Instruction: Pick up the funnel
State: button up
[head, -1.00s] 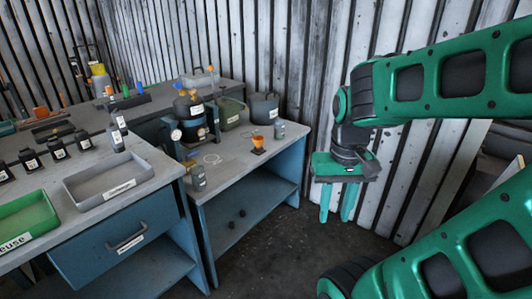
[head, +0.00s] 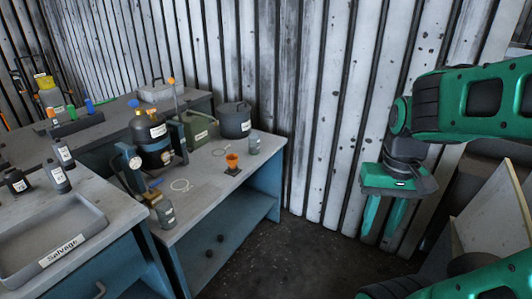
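The orange funnel (head: 232,160) stands on a small dark base on the right part of the grey-topped blue bench (head: 207,193). My gripper (head: 382,222) hangs to the right of the bench, in front of the corrugated wall, with its two green fingers pointing down. A gap shows between the fingers and nothing is held there. The gripper is well apart from the funnel.
A Salvage tray (head: 50,240) lies at left.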

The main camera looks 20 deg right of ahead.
aim_at(232, 160)
jog(key=z, duration=0.1)
jog(key=i, duration=1.25)
jog(key=u, duration=0.6)
